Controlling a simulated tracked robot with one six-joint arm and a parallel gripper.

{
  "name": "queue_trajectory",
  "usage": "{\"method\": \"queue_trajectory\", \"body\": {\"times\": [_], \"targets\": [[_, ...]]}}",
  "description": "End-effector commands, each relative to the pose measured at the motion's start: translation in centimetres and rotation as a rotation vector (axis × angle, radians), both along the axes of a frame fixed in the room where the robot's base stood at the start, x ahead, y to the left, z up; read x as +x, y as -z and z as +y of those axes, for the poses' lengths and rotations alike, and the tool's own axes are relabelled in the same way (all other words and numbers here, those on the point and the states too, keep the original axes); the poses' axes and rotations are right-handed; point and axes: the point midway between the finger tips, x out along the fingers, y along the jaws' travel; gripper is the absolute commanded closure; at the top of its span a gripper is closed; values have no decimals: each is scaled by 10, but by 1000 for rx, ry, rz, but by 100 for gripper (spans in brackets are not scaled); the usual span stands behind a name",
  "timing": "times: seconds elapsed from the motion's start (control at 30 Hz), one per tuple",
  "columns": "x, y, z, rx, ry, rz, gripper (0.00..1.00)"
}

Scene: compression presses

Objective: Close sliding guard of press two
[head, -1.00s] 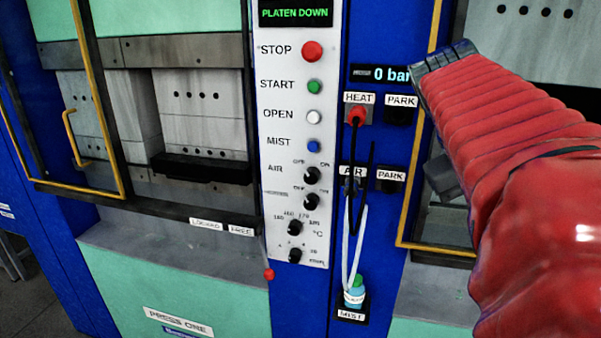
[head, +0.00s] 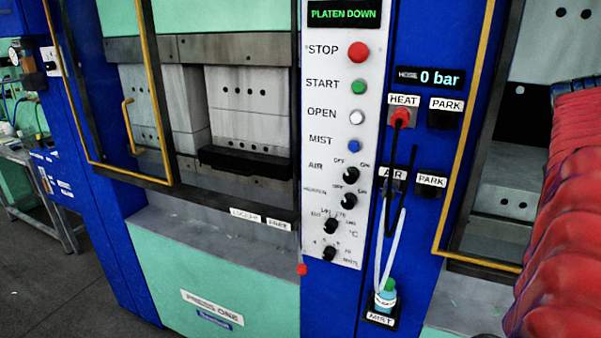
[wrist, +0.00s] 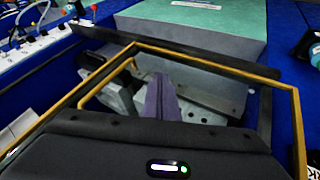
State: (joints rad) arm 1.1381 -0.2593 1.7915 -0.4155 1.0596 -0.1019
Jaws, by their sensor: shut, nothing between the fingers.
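The right-hand press shows at the right edge of the head view, partly hidden by my red-sleeved arm. The yellow frame of its sliding guard (head: 464,142) stands beside the blue post. In the wrist view a yellow guard frame (wrist: 215,59) spans the press opening, with a yellow handle (wrist: 133,62) near its far left part. My gripper (wrist: 160,84) is shut and empty, its purplish fingers inside the outline of the frame. I cannot tell whether they touch the frame or handle. No label for press two is readable.
Press one (head: 211,306) is at left with its own yellow guard frame (head: 158,100). Between the presses are a control panel (head: 341,190), a red HEAT plug (head: 400,118) and hanging hoses. A bottle (head: 385,295) sits below. Bare floor shows at lower left.

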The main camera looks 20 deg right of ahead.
Motion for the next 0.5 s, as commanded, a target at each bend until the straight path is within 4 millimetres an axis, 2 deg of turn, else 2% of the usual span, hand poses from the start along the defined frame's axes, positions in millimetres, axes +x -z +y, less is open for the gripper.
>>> {"method": "queue_trajectory", "body": {"times": [0.1, 0.5], "targets": [[-10, -2, -9, -21, 30, -20, 100], [-13, -1, -11, -26, 36, -26, 100]]}}
